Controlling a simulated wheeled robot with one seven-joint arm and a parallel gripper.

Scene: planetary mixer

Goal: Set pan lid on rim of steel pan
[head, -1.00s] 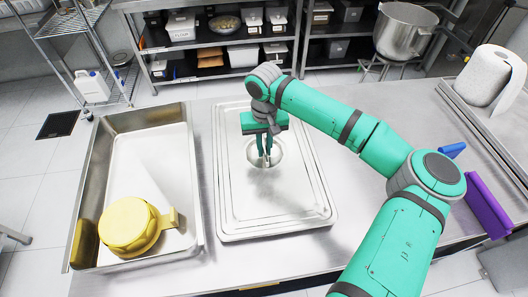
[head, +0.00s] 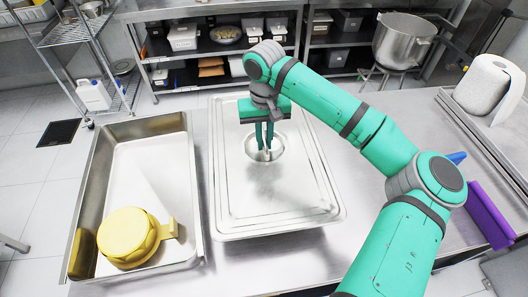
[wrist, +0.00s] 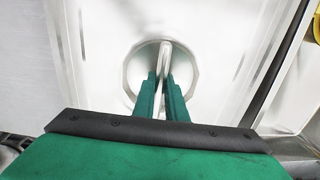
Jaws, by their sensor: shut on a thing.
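The pan lid (head: 285,204) is a flat silver rectangle with rounded corners and a round recess holding its handle. It is at the middle of the counter in the head view and fills much of the wrist view (wrist: 200,20). My gripper (head: 264,148) points down, its fingers shut on the lid's handle (wrist: 165,55). The lid looks roughly level and slightly above the counter; the gap beneath is hard to see. The steel pan (head: 197,215) stands open to the lid's left, long and deep, its rim uncovered.
A yellow round object with a handle (head: 127,237) sits inside the pan's near end. A paper roll (head: 487,85), a purple block (head: 490,212) and a blue item (head: 456,157) lie on the right.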

